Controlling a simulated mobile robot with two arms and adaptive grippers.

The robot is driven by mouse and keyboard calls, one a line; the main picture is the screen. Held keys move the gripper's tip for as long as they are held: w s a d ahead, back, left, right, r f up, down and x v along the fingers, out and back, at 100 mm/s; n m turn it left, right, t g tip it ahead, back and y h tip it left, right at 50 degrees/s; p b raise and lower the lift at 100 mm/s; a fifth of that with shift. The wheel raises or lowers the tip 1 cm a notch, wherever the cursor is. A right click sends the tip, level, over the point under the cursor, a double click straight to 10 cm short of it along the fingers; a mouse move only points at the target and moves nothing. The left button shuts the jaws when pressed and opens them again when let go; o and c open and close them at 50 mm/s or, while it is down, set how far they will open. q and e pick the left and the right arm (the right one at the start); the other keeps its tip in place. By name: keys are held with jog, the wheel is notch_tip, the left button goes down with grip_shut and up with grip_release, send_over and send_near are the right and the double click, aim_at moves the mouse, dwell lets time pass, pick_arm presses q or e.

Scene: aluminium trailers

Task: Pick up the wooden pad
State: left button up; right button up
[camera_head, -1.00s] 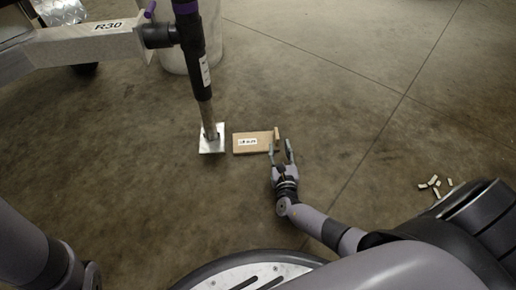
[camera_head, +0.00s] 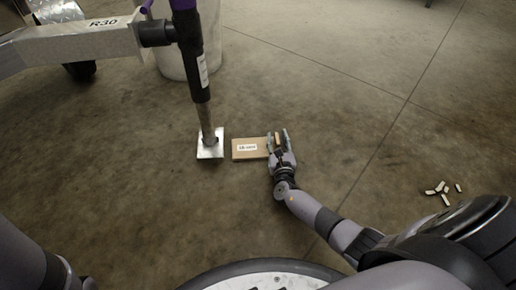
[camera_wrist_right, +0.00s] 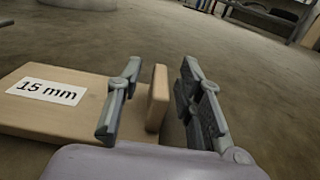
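The wooden pad (camera_head: 248,149) lies on the floor, a light brown block with a white label and an upright handle at its right end. The label reads "15 mm" in the right wrist view, where the pad (camera_wrist_right: 82,87) is at the left. My right gripper (camera_head: 279,135) is at the pad's right end. In the right wrist view its fingers (camera_wrist_right: 160,100) are open, one on each side of the handle (camera_wrist_right: 157,98), with a visible gap to the right finger. My left gripper is out of view.
A metal foot plate (camera_head: 210,150) under a black and purple trailer leg (camera_head: 192,60) stands just left of the pad. A pale cylinder (camera_head: 172,55) is behind it. The floor right of the pad is clear.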

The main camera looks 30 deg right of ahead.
grip_shut()
dwell(0.4)
jog(key=shift+r, duration=0.2)
